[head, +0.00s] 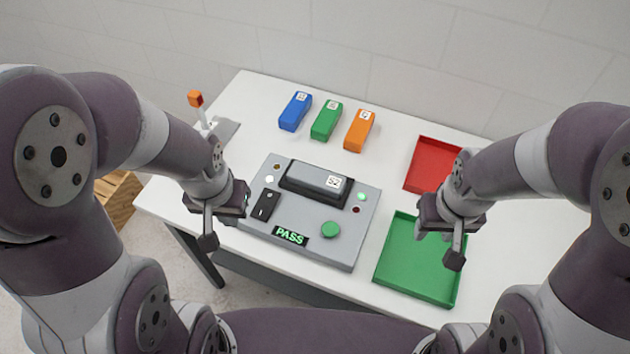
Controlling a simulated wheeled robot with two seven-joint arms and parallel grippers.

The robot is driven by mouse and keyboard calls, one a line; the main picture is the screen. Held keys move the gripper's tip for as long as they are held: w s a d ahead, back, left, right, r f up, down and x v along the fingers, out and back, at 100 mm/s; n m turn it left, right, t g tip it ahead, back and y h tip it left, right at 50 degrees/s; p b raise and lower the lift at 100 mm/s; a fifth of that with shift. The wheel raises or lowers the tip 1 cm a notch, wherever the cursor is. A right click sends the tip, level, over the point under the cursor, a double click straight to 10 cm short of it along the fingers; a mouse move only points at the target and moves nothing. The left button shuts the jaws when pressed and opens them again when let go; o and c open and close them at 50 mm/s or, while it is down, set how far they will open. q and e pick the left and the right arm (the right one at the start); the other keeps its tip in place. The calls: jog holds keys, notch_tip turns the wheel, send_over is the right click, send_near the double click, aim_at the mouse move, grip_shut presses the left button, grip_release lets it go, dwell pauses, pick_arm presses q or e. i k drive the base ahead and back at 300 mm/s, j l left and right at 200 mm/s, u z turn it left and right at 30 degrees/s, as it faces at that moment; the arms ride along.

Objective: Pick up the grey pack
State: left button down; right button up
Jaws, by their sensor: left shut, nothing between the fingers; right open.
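The grey pack (312,176) has a white label marked S2 at its right end. It lies in the dark recess on top of the grey test device (348,240). My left gripper (208,240) is shut and empty, in front of the device's left side and apart from the pack. My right gripper (448,250) is open and empty above the green tray, to the right of the device and apart from the pack.
The device has a lit PASS display (290,236) and a green button (331,229). Blue (294,113), green (326,122) and orange (358,133) packs stand at the back. A red tray (424,150) and a green tray (400,262) lie at right. An orange-tipped lever (196,99) stands at left.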

aim_at(319, 180)
jog(key=z, duration=0.6)
jog(key=j+z, duration=0.2)
jog(key=z, duration=0.2)
jog(key=j+z, duration=0.2)
jog(key=z, duration=0.25)
jog(key=k+j+z, duration=0.1)
jog(key=z, duration=0.3)
jog(key=j+z, duration=0.2)
jog(key=z, duration=0.2)
jog(key=k+j+z, duration=0.1)
jog(key=z, duration=0.3)
jog(key=k+j+z, duration=0.25)
jog(key=k+j, duration=0.2)
jog(key=k, duration=0.25)
jog(key=k+j+z, duration=0.15)
jog(key=k, duration=0.2)
